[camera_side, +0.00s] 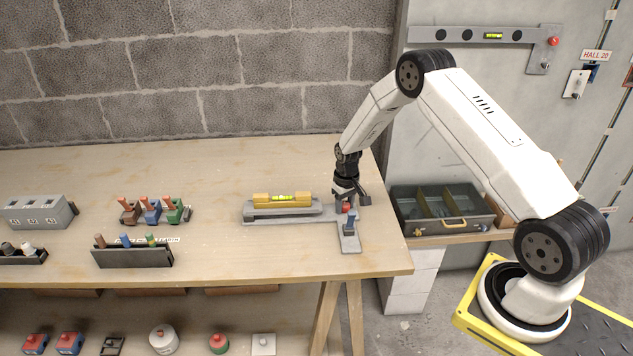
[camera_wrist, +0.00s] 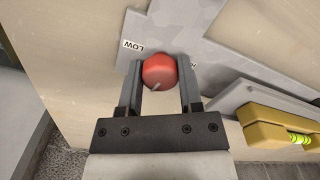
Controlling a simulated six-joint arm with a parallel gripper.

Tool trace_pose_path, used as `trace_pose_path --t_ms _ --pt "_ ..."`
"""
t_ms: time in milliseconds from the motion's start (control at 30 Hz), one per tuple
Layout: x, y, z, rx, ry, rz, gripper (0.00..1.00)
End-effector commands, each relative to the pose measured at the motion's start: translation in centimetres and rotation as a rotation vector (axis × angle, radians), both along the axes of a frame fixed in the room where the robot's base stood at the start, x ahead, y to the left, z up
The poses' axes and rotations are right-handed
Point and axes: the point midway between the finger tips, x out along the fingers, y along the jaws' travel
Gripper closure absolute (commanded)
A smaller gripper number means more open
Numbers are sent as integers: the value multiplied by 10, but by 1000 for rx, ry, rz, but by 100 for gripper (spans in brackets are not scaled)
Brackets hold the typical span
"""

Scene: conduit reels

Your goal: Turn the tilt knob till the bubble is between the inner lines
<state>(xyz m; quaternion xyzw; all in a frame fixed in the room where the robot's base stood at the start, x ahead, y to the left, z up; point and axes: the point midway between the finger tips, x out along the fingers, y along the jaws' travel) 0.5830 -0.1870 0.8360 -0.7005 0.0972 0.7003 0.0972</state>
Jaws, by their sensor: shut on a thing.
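The red tilt knob (camera_wrist: 160,72) sits on the grey base plate (camera_wrist: 195,22), with a pale pointer mark on its lower edge. My gripper (camera_wrist: 159,80) is shut on the knob, one finger on each side. In the side view my gripper (camera_side: 347,200) comes down from above and partly hides the knob (camera_side: 346,208). The yellow level (camera_side: 262,199) lies on the grey tilt bar left of the gripper. Its green vial (camera_side: 284,197) faces the camera; the bubble's place against the inner lines is too small to tell. The wrist view cuts off part of the vial (camera_wrist: 299,138).
A green compartment tray (camera_side: 440,208) stands right of the bench. Reel racks and a grey numbered box (camera_side: 38,212) are at the left. The bench front between them is clear.

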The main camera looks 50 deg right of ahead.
Motion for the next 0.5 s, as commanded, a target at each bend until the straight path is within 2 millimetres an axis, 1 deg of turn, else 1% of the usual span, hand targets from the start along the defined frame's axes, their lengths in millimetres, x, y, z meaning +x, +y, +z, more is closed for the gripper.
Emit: trace_pose_path --t_ms 300,333,367,400,433,500 --pt "0 0 0 0 1 7 100" --pt "0 0 0 0 1 7 45" --pt "0 0 0 0 1 7 35" --pt "0 0 0 0 1 6 22" --pt "0 0 0 0 1 6 19" --pt "0 0 0 0 0 6 19"
